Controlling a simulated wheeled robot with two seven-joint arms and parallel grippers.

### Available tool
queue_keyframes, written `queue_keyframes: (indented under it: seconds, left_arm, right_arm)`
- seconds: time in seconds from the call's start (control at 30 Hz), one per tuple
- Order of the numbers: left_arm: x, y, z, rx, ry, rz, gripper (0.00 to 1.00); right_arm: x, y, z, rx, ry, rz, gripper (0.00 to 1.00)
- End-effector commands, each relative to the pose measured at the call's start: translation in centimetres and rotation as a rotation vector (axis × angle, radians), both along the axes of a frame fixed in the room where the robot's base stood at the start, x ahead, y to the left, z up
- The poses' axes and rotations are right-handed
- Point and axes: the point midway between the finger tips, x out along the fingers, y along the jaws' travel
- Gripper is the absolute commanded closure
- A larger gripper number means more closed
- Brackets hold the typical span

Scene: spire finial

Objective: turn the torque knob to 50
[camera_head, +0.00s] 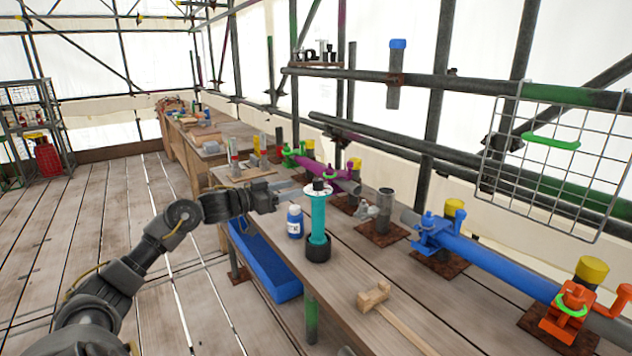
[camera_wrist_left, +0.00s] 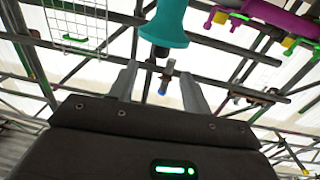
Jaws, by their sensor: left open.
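A teal upright tool (camera_head: 318,222) stands in a dark round base on the bench. Near its top is a white ring or disc (camera_head: 318,193) with a dark knob-like cap (camera_head: 319,184); no number is readable. My left gripper (camera_head: 292,190) is open and level, just left of the tool's top, its fingers pointing toward it. In the left wrist view the open left gripper (camera_wrist_left: 160,85) has nothing between its fingers. The flared teal end (camera_wrist_left: 164,30) and a dark part (camera_wrist_left: 160,52) appear beyond the fingertips. My right gripper is not in view.
A blue white-labelled bottle (camera_head: 294,222) stands close beside the tool, below my left gripper. A wooden mallet (camera_head: 374,297) lies nearer on the bench. Blue (camera_head: 490,262) and purple (camera_head: 340,178) clamped pipes run behind. A blue bin (camera_head: 262,262) sits below the bench edge.

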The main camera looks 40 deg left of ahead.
Motion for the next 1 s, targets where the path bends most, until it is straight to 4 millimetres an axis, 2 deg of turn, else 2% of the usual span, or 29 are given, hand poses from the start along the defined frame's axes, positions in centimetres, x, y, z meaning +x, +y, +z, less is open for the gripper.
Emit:
queue_keyframes:
  seconds: [0.17,0.4,0.6,0.77,1.0]
  left_arm:
    - [2.2,-0.7,0.4,-0.002,-0.002,0.003,0.51]
    - [6.0,-2.0,0.4,-0.004,-0.003,0.003,0.51]
    - [8.3,-2.8,0.2,-0.001,-0.002,0.005,0.51]
    - [9.2,-3.2,0.1,0.0,-0.001,0.004,0.51]
    - [9.3,-3.2,0.0,0.002,0.0,0.005,0.51]
  right_arm:
    - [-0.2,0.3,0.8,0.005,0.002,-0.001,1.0]
    - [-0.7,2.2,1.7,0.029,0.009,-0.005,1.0]
    - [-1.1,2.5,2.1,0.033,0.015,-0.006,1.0]
    - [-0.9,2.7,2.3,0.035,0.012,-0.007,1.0]
    - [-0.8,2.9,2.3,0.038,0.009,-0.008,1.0]
